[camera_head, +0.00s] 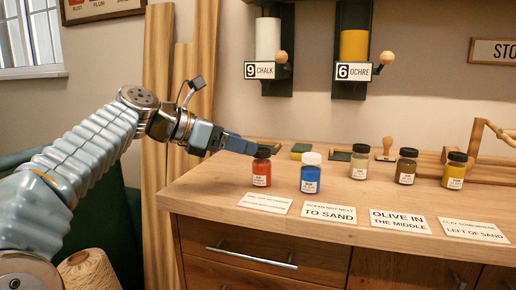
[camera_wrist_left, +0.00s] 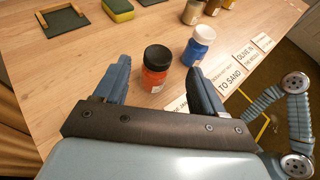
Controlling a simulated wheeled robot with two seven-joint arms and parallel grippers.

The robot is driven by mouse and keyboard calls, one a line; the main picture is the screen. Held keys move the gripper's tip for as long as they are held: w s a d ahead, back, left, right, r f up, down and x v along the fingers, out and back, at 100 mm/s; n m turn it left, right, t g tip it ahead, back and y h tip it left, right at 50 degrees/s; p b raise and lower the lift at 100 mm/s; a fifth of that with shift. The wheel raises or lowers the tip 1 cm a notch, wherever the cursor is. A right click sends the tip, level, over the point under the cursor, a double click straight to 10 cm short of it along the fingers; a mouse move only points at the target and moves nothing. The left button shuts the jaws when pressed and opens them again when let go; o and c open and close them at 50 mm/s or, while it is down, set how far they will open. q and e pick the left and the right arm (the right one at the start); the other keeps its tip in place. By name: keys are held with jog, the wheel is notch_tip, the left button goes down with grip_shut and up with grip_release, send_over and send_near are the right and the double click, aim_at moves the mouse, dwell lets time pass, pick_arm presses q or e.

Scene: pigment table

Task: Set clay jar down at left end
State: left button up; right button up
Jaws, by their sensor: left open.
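The clay jar, red-orange with a black lid (camera_head: 261,168), stands upright at the left end of the row on the wooden table. Its label is too small to read. My left gripper (camera_head: 247,146) is at the jar's lid from the left. In the left wrist view the gripper (camera_wrist_left: 158,72) is open, with the clay jar (camera_wrist_left: 155,74) standing between and just beyond its fingertips. Bare table shows around the jar's base. I cannot tell whether a finger touches it. My right gripper is not in view.
A blue jar with a white lid (camera_head: 310,176) stands close to the right of the clay jar. Sand-coloured (camera_head: 359,163), olive-brown (camera_head: 405,168) and yellow (camera_head: 454,172) jars stand farther right. Cards (camera_head: 329,214) lie along the front edge. A green-and-yellow sponge (camera_head: 299,150) lies behind.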

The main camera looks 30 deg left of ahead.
pick_arm(q)
jog(key=shift+v, duration=1.7)
